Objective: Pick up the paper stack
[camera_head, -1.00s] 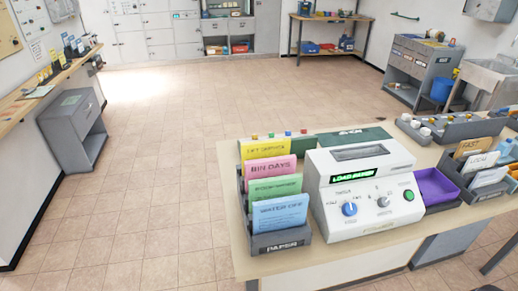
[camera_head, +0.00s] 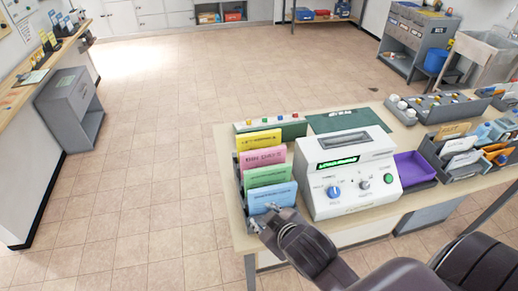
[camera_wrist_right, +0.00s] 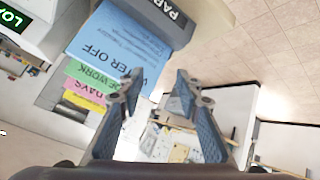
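The paper stacks stand in a grey stepped holder on the counter, in the head view: yellow (camera_head: 259,140), pink (camera_head: 263,157), green (camera_head: 267,175) and blue (camera_head: 271,197) at the front. The blue stack (camera_wrist_right: 118,48) is largest in the right wrist view, reading "...ER OFF", with the green (camera_wrist_right: 92,72), pink and yellow ones beyond. My right gripper (camera_head: 262,215) is at the front of the holder, by the blue stack. In the wrist view its two fingers (camera_wrist_right: 152,100) are spread apart with nothing between them. My left gripper is not in view.
A white machine (camera_head: 347,172) with a green display and knobs stands just right of the holder. A purple tray (camera_head: 412,168) and a grey sorter with cards (camera_head: 462,150) are further right. The floor left of the counter (camera_head: 150,180) is clear.

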